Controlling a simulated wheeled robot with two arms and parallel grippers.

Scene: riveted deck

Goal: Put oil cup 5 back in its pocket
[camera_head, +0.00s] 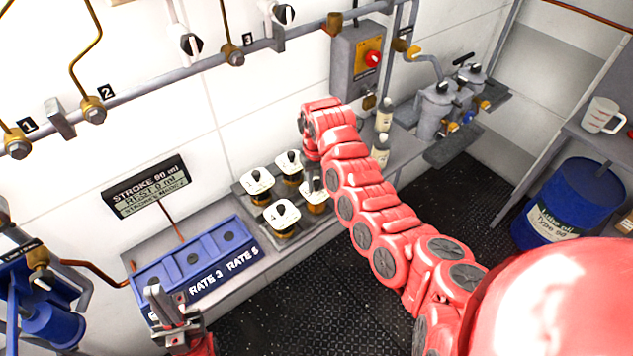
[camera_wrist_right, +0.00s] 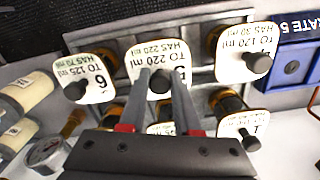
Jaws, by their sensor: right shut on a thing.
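Oil cup 5 (camera_wrist_right: 133,60) has a white square plate, a dark knob and an amber body. In the right wrist view, my right gripper (camera_wrist_right: 164,75) is shut on its knob, with one finger on each side. In the head view, cup 5 (camera_head: 313,197) is at the front row of the grey rack (camera_head: 318,226), partly hidden by my right arm. It lines up with its neighbours; I cannot tell whether it is fully seated in its pocket. My left gripper (camera_head: 168,304) is low at the left, in front of the blue unit; its jaw gap is unclear.
Cup 4 (camera_head: 281,216) and cup 1 (camera_head: 257,184) stand beside it on the left, and cup 6 (camera_wrist_right: 88,78) on its other side. The blue unit (camera_head: 213,256) is left of the rack. Pale bottles (camera_head: 380,150) stand to the right. Pipes run along the wall above.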

